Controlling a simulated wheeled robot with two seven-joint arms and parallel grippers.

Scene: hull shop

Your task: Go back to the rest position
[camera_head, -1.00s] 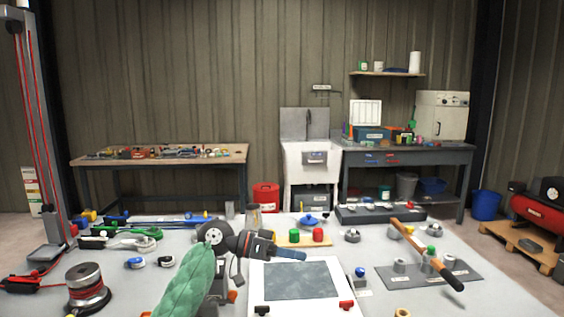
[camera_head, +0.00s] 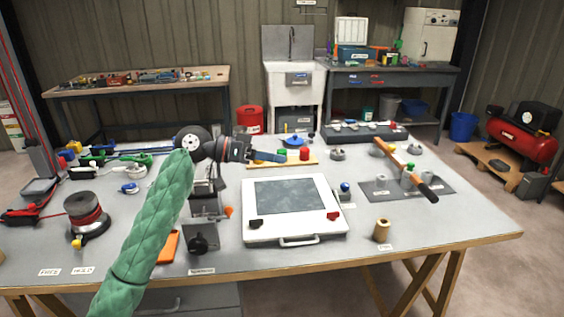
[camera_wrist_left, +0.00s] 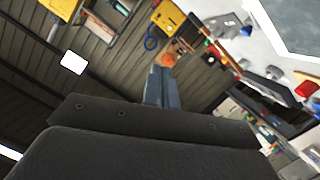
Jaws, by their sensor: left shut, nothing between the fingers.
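My left arm, in a green quilted sleeve, reaches in from the lower left over the table in the head view. My left gripper (camera_head: 268,156) points right, above the far edge of the white framed panel with a grey surface (camera_head: 290,193). Its fingers are together and hold nothing. In the left wrist view the closed fingers (camera_wrist_left: 161,88) show past the dark gripper body, and the picture is strongly tilted. My right gripper is in neither view.
A red compressor (camera_head: 522,140) stands beyond the right side.

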